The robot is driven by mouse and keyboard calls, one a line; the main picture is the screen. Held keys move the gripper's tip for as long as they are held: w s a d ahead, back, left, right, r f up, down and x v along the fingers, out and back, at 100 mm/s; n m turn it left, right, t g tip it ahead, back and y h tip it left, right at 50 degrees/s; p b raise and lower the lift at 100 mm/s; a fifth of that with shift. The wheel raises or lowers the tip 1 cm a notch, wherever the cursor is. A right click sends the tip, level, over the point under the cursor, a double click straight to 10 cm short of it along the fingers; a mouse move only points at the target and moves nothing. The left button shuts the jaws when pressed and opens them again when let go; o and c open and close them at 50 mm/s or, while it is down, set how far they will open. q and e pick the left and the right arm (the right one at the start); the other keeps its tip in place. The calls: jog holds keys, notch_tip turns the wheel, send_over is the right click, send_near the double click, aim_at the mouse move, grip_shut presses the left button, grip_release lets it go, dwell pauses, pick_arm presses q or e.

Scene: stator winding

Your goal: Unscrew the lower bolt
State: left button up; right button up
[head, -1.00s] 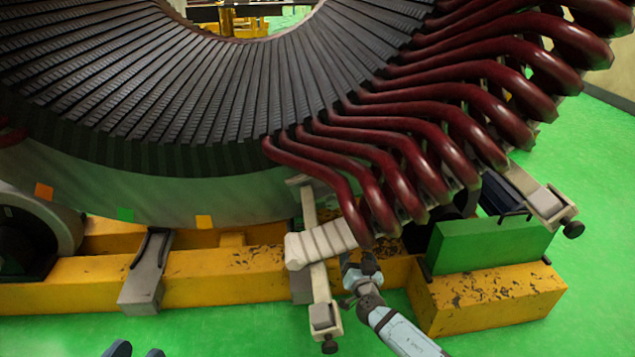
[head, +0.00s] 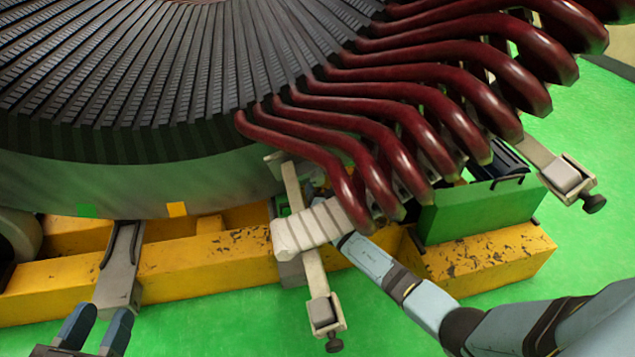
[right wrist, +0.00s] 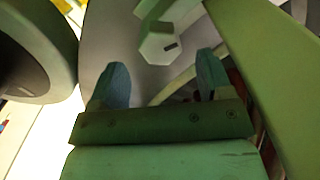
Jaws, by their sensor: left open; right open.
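A pale hexagonal bolt head (right wrist: 160,47) shows at the top middle of the right wrist view, with a thicker stem running up behind it. I cannot tell which bolt it is. My right gripper (right wrist: 160,82) is open and empty, its two blue-grey fingers below the bolt head to either side and apart from it. In the head view my right arm reaches in from the right under the coils, and its gripper is hidden behind the white ribbed block (head: 310,228). My left gripper (head: 97,315) is open and empty at the lower left.
Dark red coils (head: 400,120) hang above my right arm from the stator (head: 130,80). A pale bracket (head: 313,275) ends in a dark knob (head: 334,344). The yellow beam (head: 200,267) and green block (head: 470,212) are close by. Green floor is free in front.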

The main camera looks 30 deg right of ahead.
jog(key=b+x, duration=0.1)
jog(key=x, duration=0.4)
jog(key=shift+w, duration=0.1)
jog(key=c, duration=0.9)
